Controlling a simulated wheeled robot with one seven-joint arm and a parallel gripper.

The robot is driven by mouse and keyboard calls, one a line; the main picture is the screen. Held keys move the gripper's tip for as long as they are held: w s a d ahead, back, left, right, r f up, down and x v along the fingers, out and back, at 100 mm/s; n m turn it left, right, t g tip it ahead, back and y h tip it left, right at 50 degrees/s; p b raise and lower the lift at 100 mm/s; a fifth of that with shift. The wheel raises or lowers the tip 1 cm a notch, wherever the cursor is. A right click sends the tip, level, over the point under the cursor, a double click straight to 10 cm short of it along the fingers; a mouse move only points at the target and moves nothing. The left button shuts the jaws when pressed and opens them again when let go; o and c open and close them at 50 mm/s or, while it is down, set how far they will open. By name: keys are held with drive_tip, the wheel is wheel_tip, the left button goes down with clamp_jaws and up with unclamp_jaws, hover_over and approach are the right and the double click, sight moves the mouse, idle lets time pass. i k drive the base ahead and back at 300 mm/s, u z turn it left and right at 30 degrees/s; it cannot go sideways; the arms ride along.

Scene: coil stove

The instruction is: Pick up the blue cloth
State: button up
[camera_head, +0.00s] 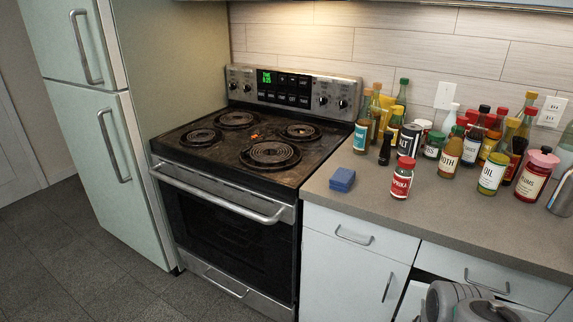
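The blue cloth (342,179) is a small, folded, block-like bundle. It lies on the grey countertop (440,227), near the front edge and just right of the stove. Nothing covers it in this view. My gripper's fingers do not show. A rounded grey part at the bottom right looks like a link of my own arm, below the counter edge and apart from the cloth.
A red-capped paprika jar (402,178) stands right of the cloth. Several bottles and jars crowd the counter behind. The coil stove (240,146) is at left, a pale green fridge (95,140) beyond it. The counter's front right is clear.

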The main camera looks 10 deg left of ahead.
sight(341, 180)
drive_tip(key=u, duration=1)
drive_tip(key=i, duration=1.1)
drive_tip(key=u, duration=1.15)
